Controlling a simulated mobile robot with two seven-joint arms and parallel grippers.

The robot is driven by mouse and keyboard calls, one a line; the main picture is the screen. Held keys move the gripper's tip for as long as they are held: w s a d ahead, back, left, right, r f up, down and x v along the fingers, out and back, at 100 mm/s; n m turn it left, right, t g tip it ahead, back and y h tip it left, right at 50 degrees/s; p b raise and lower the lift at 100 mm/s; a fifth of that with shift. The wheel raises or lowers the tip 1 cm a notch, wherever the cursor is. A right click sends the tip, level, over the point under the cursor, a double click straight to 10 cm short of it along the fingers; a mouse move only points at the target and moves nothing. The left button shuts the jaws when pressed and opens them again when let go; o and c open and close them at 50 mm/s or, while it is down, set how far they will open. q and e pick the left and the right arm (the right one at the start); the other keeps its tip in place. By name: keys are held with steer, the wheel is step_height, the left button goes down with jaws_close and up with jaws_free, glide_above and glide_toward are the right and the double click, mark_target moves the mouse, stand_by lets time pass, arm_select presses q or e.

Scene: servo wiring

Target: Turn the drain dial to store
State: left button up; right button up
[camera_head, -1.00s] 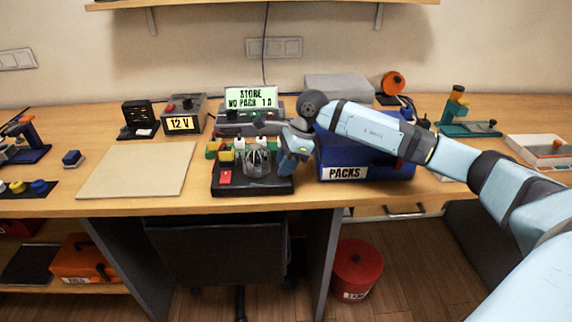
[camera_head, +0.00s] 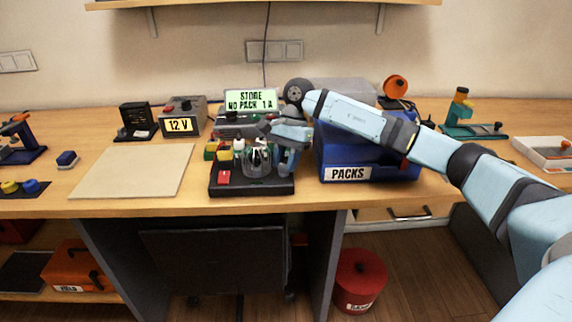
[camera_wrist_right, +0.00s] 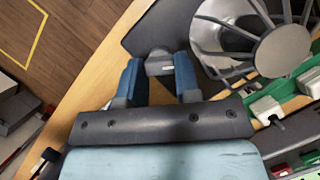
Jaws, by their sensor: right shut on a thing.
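The black board (camera_head: 252,188) sits at the front of the bench, with a wire-cage part, a red block and small coloured blocks on it. My right gripper (camera_head: 288,166) reaches down at the board's right side. In the right wrist view, its two blue fingers (camera_wrist_right: 158,72) are on either side of a small grey knob (camera_wrist_right: 160,62) with a white mark, which looks like the drain dial. In the head view the arm and fingers hide this knob. The display (camera_head: 250,100) behind reads "STORE NO PACK 1 A". My left gripper is out of view.
The blue PACKS bin (camera_head: 400,171) stands close to the right of the board. A pale mat (camera_head: 135,170) lies to the left. A 12 V supply (camera_head: 183,118) stands behind the mat. The cage part (camera_wrist_right: 250,35) is close to my fingers.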

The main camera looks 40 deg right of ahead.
steer(key=shift+n, duration=0.3)
stand_by(0.4)
steer(key=o, duration=0.9)
steer(key=shift+o, duration=0.2)
